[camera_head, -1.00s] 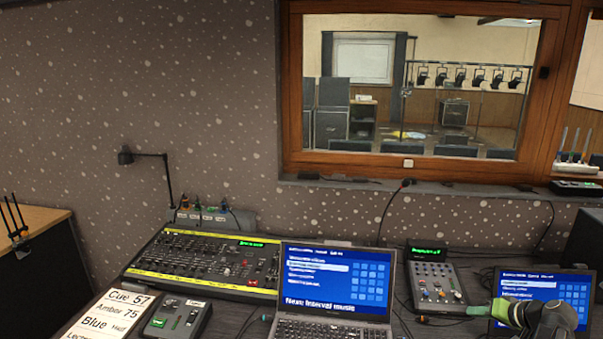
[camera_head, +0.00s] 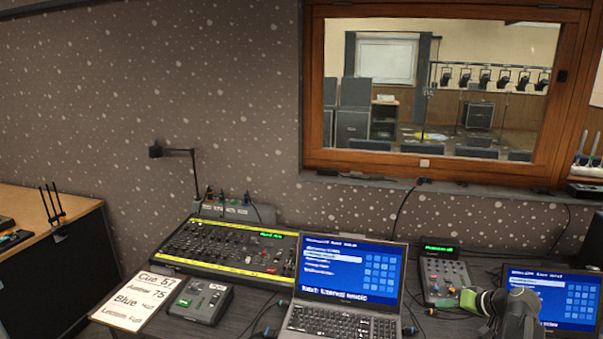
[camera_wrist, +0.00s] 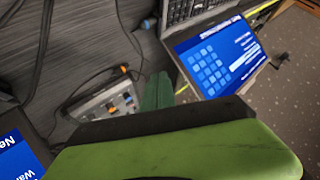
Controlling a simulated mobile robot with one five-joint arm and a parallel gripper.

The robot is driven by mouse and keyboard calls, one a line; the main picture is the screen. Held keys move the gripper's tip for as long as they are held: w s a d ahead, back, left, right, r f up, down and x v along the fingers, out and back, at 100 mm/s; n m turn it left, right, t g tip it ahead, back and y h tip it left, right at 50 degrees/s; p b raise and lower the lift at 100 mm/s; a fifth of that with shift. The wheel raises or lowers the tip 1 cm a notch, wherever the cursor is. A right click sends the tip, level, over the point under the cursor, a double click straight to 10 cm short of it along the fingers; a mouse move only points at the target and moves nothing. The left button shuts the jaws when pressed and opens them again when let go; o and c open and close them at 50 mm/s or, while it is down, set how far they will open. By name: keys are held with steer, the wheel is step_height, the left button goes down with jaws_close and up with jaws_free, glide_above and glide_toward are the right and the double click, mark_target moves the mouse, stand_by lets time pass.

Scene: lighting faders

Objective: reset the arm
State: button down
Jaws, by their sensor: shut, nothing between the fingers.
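My gripper (camera_head: 468,299), green at its end, shows at the lower right in the head view, in front of the right laptop (camera_head: 556,297) and beside the small mixer (camera_head: 441,278). It is shut and holds nothing. In the wrist view its green fingers (camera_wrist: 157,92) fill the lower middle and stand above the desk, apart from the things below. The dark joints of my arm run down to the bottom edge in the head view.
The long fader desk (camera_head: 222,250), the middle laptop (camera_head: 349,270), a small fader box (camera_head: 196,300) and a cue sheet (camera_head: 138,299) crowd the desk. Cables lie between them. A lamp (camera_head: 176,152) and the window frame (camera_head: 415,171) stand behind. A side cabinet (camera_head: 60,262) is at left.

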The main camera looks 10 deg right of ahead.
steer(key=w+a+n+g+y+p, duration=0.1)
steer(key=w+a+n, duration=0.15)
steer(key=a, duration=0.55)
steer(key=w+a+n+g+y+p, duration=0.1)
steer(key=w+a, duration=0.2)
steer(key=a, duration=0.5)
steer(key=s+a+f+n+g, duration=0.1)
steer(key=s+a+g, duration=0.1)
steer(key=a, duration=0.6)
steer(key=s+a+f+n+g+h+p, duration=0.1)
steer(key=a+g, duration=0.1)
steer(key=a, duration=0.7)
steer(key=s+a+f+n+g+h+p, duration=0.1)
steer(key=s+a, duration=0.1)
steer(key=a, duration=0.6)
steer(key=shift+s+a+f+n+g, duration=0.1)
steer(key=shift+s+a+n+g, duration=0.2)
steer(key=shift+g, duration=0.1)
steer(key=s+d+f+m+g+h, duration=0.1)
steer(key=s+d+m+h, duration=0.2)
steer(key=s+d+h, duration=0.1)
steer(key=shift+s+d+f+g, duration=0.2)
steer(key=shift+s+d+g, duration=0.1)
steer(key=shift+s, duration=0.25)
